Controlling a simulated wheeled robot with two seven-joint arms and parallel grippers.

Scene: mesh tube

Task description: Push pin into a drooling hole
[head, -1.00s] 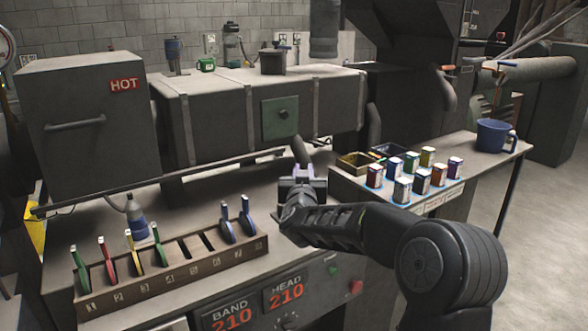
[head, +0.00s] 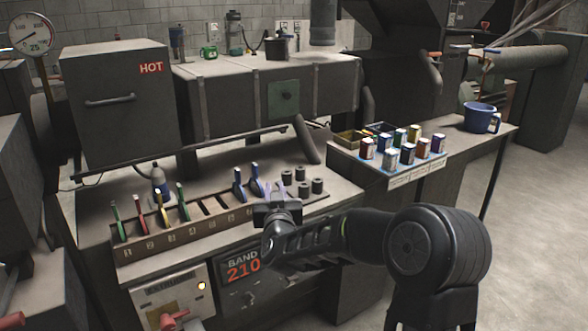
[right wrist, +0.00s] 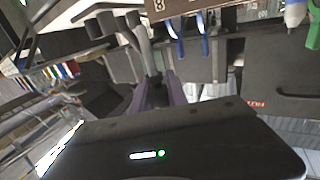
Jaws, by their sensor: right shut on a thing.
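My right gripper (head: 270,192) is over the bench, just left of several short dark grey cylinders (head: 304,188) standing on a plate. In the right wrist view its purple fingers (right wrist: 160,92) are shut on a grey pin (right wrist: 146,45). The pin points away from the gripper, and its held end is partly hidden between the fingers. Grey cylinders (right wrist: 106,24) also show near the pin's far end. I cannot make out a drooling hole in either view. My left gripper is not in view.
A numbered rack (head: 190,226) with coloured-handled tools and empty slots stands just left of my right gripper. A dark pipe (head: 306,140) slopes behind the cylinders. Small tins (head: 407,154) and a blue mug (head: 479,117) stand on the right-hand table. A HOT box (head: 118,105) is behind.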

